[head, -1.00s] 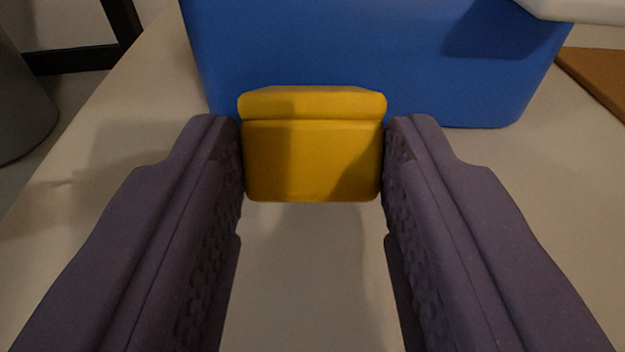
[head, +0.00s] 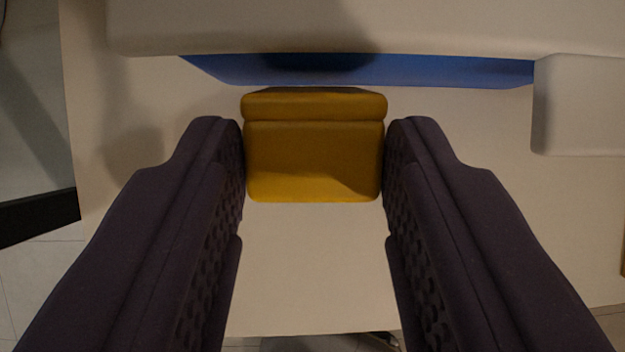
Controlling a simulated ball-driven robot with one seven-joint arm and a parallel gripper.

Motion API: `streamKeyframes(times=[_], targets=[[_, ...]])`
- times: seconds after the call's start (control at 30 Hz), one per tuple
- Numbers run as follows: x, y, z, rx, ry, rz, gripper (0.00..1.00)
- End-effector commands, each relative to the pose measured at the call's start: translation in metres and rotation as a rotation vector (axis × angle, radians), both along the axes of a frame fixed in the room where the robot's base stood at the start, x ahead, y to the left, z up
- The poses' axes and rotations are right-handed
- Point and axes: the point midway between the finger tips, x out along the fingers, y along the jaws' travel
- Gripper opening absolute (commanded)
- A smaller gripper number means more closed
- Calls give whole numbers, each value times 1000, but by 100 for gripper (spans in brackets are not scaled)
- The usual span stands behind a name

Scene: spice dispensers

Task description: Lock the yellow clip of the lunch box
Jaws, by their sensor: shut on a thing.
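The yellow clip (head: 315,158) of the lunch box sits between the two purple fingers of my gripper (head: 314,155). Both fingers touch its sides and are shut on it. The lunch box has a white lid (head: 450,28) along the top of the picture. A strip of its blue body (head: 440,72) shows below the lid edge. The clip's upper edge is close to the blue strip. Whether the clip touches the lid or hooks over its edge I cannot tell. Most of the blue body is hidden under the lid.
A pale, rounded block (head: 583,105) juts out below the lid at the right. The pale tabletop (head: 310,270) is bare below the clip, and its front edge shows near the bottom. Tiled floor (head: 40,285) and a dark bar (head: 35,217) lie at the left.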

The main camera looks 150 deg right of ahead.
Motion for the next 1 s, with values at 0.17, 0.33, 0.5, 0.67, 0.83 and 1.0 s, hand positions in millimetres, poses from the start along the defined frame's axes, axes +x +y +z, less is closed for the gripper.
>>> streamKeyframes(times=[0.17,0.33,0.5,0.67,0.83,1.0], targets=[[5,2,2,-34,63,0,12],[7,3,3,-53,99,-1,12],[7,3,3,-59,111,-2,12],[7,3,2,-60,112,-2,12],[7,3,2,-60,113,-2,47],[7,3,2,-60,111,-1,68]])
